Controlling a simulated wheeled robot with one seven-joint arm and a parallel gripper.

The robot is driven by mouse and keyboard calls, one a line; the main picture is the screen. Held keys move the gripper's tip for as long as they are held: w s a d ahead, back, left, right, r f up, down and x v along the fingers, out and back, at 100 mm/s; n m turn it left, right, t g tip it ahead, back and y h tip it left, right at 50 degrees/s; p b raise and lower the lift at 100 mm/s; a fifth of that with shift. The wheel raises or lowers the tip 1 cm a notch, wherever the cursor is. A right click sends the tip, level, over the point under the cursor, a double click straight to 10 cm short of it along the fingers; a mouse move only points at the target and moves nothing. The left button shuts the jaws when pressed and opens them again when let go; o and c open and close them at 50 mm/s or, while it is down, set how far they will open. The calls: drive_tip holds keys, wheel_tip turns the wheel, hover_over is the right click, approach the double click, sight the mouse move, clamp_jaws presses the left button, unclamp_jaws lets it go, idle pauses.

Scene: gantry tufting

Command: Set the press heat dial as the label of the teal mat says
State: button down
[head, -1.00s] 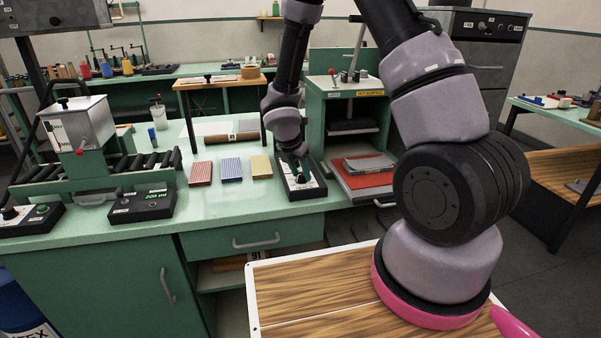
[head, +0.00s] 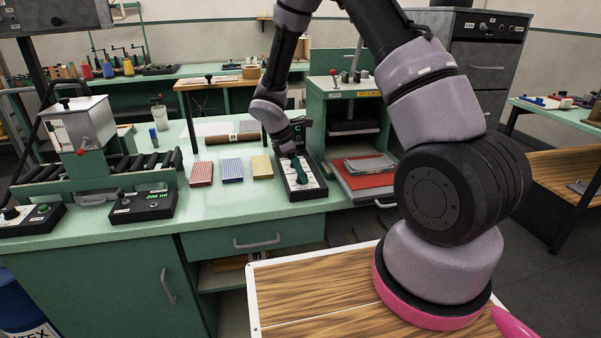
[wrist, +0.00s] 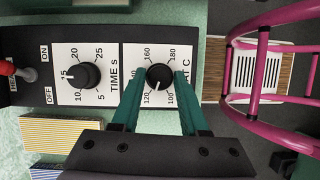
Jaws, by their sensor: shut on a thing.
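The black heat dial (wrist: 159,77), with numbers from 100 to 180 and a C beside it, shows in the wrist view on the white panel of the control box (head: 312,190). Its white pointer line points down and slightly left, between 120 and 100. My gripper (wrist: 160,92) has its teal fingers on either side of this dial, shut on it. In the head view my gripper (head: 298,170) reaches down onto the box. I cannot make out a teal mat or its label in either view.
The time dial (wrist: 82,76) and a red-tipped switch (wrist: 12,70) share the box. Red (head: 202,173), blue (head: 231,169) and yellow (head: 261,166) patterned blocks lie left of it. The press cabinet (head: 343,110) stands right behind. A pink tubular frame (wrist: 262,60) shows at the wrist view's right.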

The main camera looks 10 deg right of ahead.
drive_tip(key=shift+w+m+g, duration=0.1)
drive_tip(key=shift+m+g, duration=0.3)
drive_tip(key=shift+m, duration=0.7)
drive_tip(key=shift+c, duration=2.2)
unclamp_jaws()
drive_tip(key=v, duration=1)
drive_tip(key=shift+r, duration=0.4)
drive_tip(key=shift+w, duration=0.15)
